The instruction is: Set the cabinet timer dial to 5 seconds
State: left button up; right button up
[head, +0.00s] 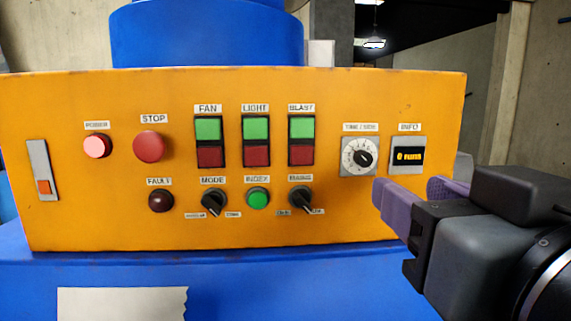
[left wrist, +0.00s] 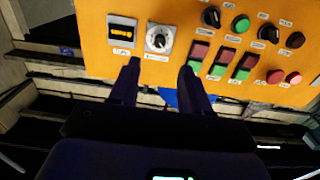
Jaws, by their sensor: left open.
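The timer dial (head: 360,156) is a black knob on a round white scale, set in a grey square plate on the orange panel's right side. It also shows in the left wrist view (left wrist: 159,38). Its numbers are too small to read, so I cannot tell its setting. My left gripper (head: 408,187) has purple fingers and is open and empty, just below and right of the dial in the head view. In the left wrist view, the open fingers (left wrist: 160,68) straddle the line toward the dial, apart from the knob. My right gripper is not in view.
The orange panel (head: 100,220) carries a yellow-lit display (head: 407,156) right of the dial. Several green and red buttons (head: 256,142) and two black knobs (head: 213,203) (head: 301,199) lie to the left. A blue surface (head: 250,285) lies below the panel.

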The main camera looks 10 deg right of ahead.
aim_at(366, 161)
pick_arm(q)
jog(key=w+p, duration=0.2)
jog(key=w, duration=0.2)
jog(key=w+p, duration=0.2)
jog(key=w, duration=0.3)
jog(key=shift+w+d+r+p, duration=0.2)
jog(key=shift+w+p, duration=0.05)
jog(key=shift+p, duration=0.1)
jog(key=shift+w+f, duration=0.1)
jog(key=shift+w, duration=0.35)
jog(key=shift+c, duration=0.4)
grip_shut()
